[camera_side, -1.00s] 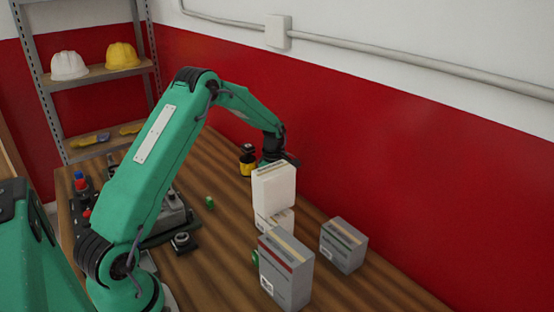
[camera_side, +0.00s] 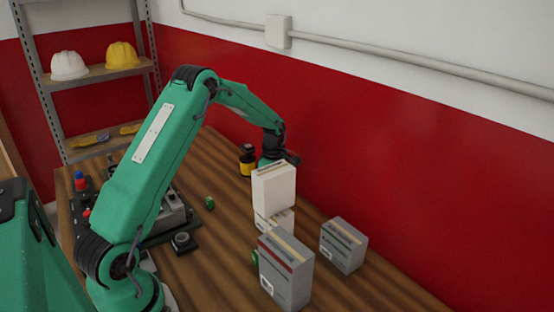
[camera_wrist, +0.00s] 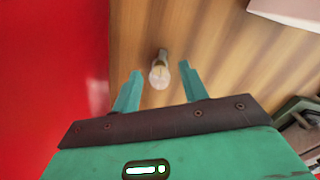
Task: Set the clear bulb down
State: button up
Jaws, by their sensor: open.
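The clear bulb (camera_wrist: 160,74) is on the wooden table in the wrist view, between and a little beyond the tips of my gripper (camera_wrist: 160,75). The fingers stand apart with a gap on each side of the bulb, so my gripper is open and not holding it. In the side view my gripper (camera_side: 272,160) is low near the red wall, behind the white boxes. The bulb is hidden there.
A stack of white boxes (camera_side: 273,188) stands in front of my gripper in the side view. Two grey boxes (camera_side: 286,272) (camera_side: 343,246) stand nearer. A yellow and black bottle (camera_side: 247,160) is close to my gripper on the left. The red wall (camera_wrist: 50,70) is close by.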

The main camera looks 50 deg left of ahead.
notch_tip(320, 180, up, 11)
dwell(0.5)
jog(key=shift+r, duration=0.1)
dwell(0.4)
jog(key=s+d+r+m+t, duration=0.1)
jog(key=s+d+r+m, duration=0.2)
jog(key=d+r, duration=0.1)
jog(key=s+d+r+m+t, duration=0.1)
jog(key=s+d+r+m, duration=0.7)
jog(key=d+r, duration=0.1)
jog(key=shift+t+y, duration=0.3)
jog(key=shift+t, duration=0.1)
jog(key=s+d+m+t, duration=0.1)
jog(key=s+d+m, duration=0.3)
jog(key=s+m, duration=0.2)
jog(key=s+d+m+t, duration=0.1)
jog(key=s+d+m, duration=0.3)
jog(key=s, duration=0.6)
jog(key=shift+s+f+m+t, duration=0.25)
jog(key=shift+f+m+t, duration=0.2)
jog(key=shift+m, duration=0.75)
